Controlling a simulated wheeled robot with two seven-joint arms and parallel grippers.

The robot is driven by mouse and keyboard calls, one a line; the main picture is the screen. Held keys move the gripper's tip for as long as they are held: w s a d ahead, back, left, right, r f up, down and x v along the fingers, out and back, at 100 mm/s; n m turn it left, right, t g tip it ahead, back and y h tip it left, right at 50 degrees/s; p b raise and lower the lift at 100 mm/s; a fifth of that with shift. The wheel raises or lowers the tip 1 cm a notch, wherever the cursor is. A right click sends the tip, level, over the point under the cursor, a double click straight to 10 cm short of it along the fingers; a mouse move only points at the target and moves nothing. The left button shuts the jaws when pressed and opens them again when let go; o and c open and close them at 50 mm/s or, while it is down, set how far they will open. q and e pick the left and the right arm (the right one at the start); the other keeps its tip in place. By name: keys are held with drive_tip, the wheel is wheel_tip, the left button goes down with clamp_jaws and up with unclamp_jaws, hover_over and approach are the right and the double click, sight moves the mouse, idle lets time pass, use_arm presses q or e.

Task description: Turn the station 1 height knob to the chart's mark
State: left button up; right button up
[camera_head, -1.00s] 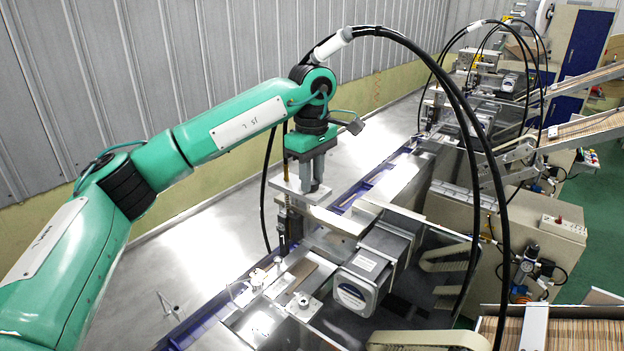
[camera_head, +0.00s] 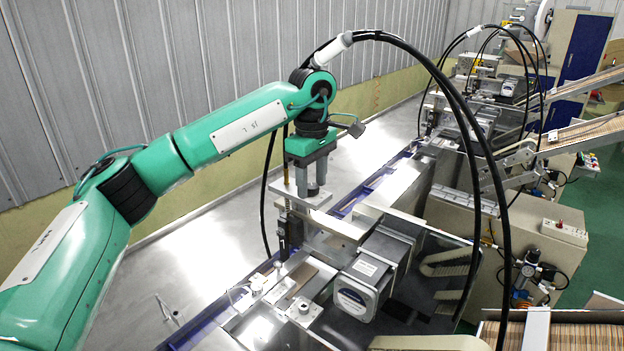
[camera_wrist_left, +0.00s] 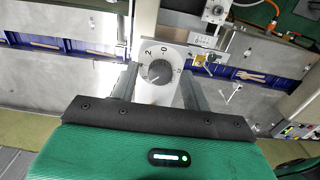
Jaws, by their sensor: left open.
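The height knob (camera_wrist_left: 158,71) is a round grey knob on a pale dial plate (camera_wrist_left: 153,95), with a 2, a 0 and a partly hidden mark around it in the left wrist view. In the head view the plate (camera_head: 312,197) sits on top of the station's post. My left gripper (camera_head: 311,184) points down over the plate and is open. In the left wrist view its fingers (camera_wrist_left: 160,88) stand on either side of the knob, with gaps visible. I cannot make out a chart. My right gripper is out of view.
Black cables (camera_head: 462,110) arch over the station to the right. A grey motor box (camera_head: 357,293) stands below the plate, in front. A blue-edged rail (camera_head: 360,193) runs along the machine. A bare metal table (camera_head: 205,262) lies to the left.

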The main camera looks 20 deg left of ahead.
sight(312, 186)
use_arm(q)
wheel_tip(312, 186, up, 5)
drive_tip(key=shift+r+b, duration=0.15)
drive_tip(key=shift+b, duration=0.7)
wheel_tip(312, 186, up, 8)
drive_tip(key=shift+r, duration=0.25)
